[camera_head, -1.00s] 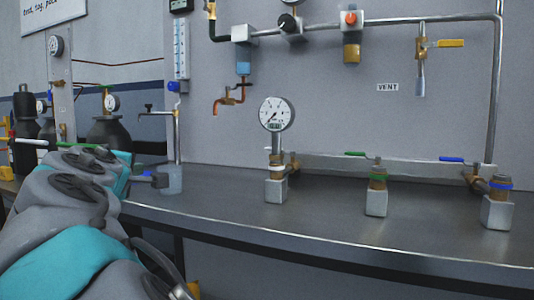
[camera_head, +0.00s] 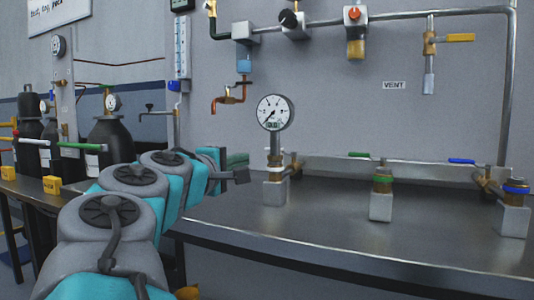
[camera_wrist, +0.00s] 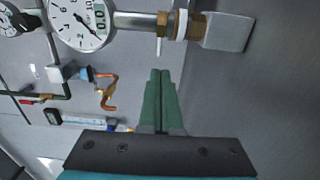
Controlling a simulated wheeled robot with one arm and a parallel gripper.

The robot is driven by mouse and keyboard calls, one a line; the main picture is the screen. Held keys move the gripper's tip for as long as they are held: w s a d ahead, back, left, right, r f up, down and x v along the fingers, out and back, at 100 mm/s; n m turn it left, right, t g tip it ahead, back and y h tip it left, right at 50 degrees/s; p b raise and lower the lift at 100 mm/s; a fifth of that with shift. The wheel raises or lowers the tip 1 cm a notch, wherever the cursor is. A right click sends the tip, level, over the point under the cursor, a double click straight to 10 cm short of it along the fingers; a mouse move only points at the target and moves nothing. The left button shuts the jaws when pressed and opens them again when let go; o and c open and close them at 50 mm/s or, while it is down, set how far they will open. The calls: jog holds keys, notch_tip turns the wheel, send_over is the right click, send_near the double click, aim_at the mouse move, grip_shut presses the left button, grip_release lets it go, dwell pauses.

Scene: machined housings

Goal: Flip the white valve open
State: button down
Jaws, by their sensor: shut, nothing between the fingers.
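The white valve is a brass fitting with a white ring (camera_head: 280,171), set on a metal block on the bench beside the round gauge. In the wrist view its white ring (camera_wrist: 181,25) and brass body are near the top, with a thin pale lever-like part at its side. My gripper (camera_head: 244,160) is left of this valve in the head view, apart from it. In the wrist view its green fingers (camera_wrist: 160,73) are pressed together and empty, pointing toward the valve. The lever's exact position is hard to tell.
The gauge (camera_head: 275,112) stands above the valve. A green-handled valve (camera_head: 382,182) and a blue-handled valve (camera_head: 515,190) stand to the right on the bench (camera_head: 330,225). A copper spout (camera_head: 228,98) hangs from the wall piping. The bench front is clear.

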jog(key=shift+w, duration=0.1)
jog(key=x, duration=1.3)
jog(key=shift+w+d+f, duration=0.1)
jog(key=shift+w, duration=0.25)
